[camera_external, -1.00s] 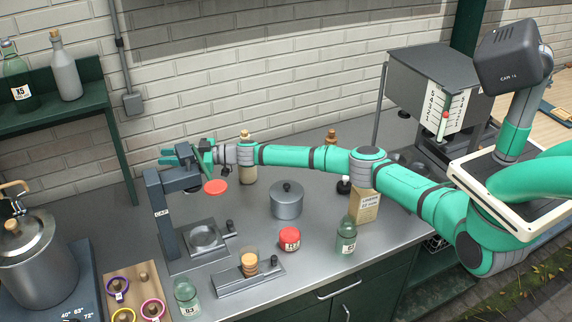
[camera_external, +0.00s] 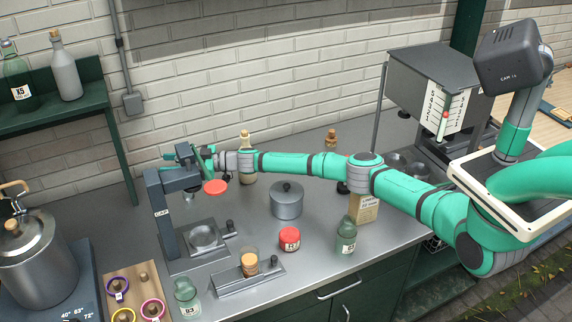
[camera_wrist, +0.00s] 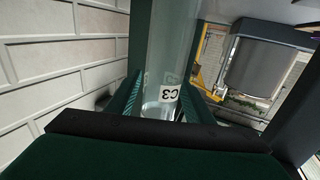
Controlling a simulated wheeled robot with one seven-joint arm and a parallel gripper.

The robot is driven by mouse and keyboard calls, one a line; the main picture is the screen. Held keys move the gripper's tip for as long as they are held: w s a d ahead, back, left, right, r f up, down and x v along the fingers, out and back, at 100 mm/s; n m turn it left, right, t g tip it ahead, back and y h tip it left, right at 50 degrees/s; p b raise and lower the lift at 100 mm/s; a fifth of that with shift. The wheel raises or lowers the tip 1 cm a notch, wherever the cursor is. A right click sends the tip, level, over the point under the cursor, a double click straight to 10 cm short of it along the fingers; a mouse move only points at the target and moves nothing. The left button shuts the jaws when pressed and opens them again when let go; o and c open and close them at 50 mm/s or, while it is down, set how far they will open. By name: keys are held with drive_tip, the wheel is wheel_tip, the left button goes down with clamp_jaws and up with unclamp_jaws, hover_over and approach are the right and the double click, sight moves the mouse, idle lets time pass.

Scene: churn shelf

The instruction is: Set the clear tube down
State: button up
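The clear tube (camera_wrist: 170,55) with a white C3 label stands out in the wrist view. It runs between the two green fingers of my gripper (camera_wrist: 162,104), which appear closed on its sides. In the external view my gripper (camera_external: 189,154) is high above the counter, behind and above the grey capping stand (camera_external: 163,215) marked CAP. I cannot make out the tube clearly in that view, as the hand and stand crowd the area.
The counter holds a lidded pot (camera_external: 287,203), a red-lidded jar (camera_external: 289,240), a green bottle (camera_external: 346,237), a small rack (camera_external: 250,281), a glass jar (camera_external: 187,298) and a tray of coloured rings (camera_external: 134,290). A brick wall (camera_external: 250,85) stands behind.

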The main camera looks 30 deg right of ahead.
drive_tip(key=shift+r, duration=0.1)
drive_tip(key=v, duration=0.7)
drive_tip(key=shift+s+d, duration=0.15)
drive_tip(key=shift+r, duration=0.2)
